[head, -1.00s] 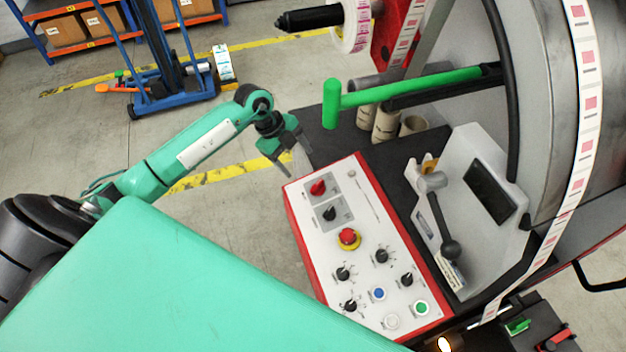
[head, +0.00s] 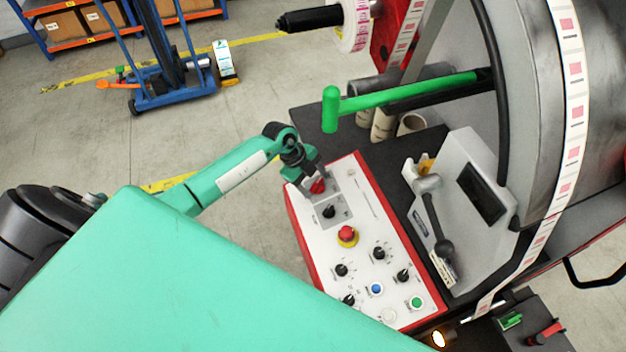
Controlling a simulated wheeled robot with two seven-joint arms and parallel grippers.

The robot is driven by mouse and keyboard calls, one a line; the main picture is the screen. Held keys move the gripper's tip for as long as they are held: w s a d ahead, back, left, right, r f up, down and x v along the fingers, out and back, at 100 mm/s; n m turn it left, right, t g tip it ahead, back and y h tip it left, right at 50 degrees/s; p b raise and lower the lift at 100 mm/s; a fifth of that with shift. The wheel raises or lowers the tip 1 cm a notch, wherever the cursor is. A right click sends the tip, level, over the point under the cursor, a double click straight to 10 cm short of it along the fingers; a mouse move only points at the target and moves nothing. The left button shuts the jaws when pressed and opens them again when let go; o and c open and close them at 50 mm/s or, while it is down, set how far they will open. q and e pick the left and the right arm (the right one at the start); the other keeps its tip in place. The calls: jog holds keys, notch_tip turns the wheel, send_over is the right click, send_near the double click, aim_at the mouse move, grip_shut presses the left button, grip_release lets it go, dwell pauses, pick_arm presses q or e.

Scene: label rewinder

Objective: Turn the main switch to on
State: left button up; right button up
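The control panel (head: 372,212) is a white face with a red frame. The red rotary switch (head: 318,187), which looks like the main switch, sits on a grey plate at its far end. My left gripper (head: 316,184) is over this switch, with its fingers spread on either side of the red knob. The fingers look open, and they partly cover the knob and its plate. I cannot read the knob's setting. My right gripper is not in view.
Below the red switch are a black rotary switch (head: 329,211), a red emergency button (head: 347,234) on yellow, several black knobs, a blue button (head: 376,289) and a green button (head: 416,302). A green-handled bar (head: 405,94) reaches out beyond the panel. A grey lever unit (head: 462,215) stands right.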

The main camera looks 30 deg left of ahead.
pick_arm(q)
jog(key=c, duration=0.8)
jog(key=shift+m, duration=0.4)
jog(key=m+b, duration=0.2)
jog(key=m, duration=0.1)
jog(key=shift+w+f+g, duration=0.1)
jog(key=shift+w+g, duration=0.1)
jog(key=shift+g, duration=0.2)
jog(key=m+b, duration=0.2)
jog(key=shift+d+m+g+y, duration=0.1)
jog(key=shift+m+g+y, duration=0.2)
jog(key=shift+m+y, duration=0.1)
jog(key=m+b, duration=0.3)
jog(key=shift+w+d+m+y, duration=0.1)
jog(key=shift+m+y, duration=0.3)
jog(key=shift+m+g+b, duration=0.3)
jog(key=shift+m+b, duration=0.3)
jog(key=shift+m, duration=0.2)
jog(key=shift+o, duration=0.3)
jog(key=shift+r, duration=0.2)
jog(key=shift+d, duration=0.1)
jog(key=o, duration=1)
jog(key=shift+c, duration=0.2)
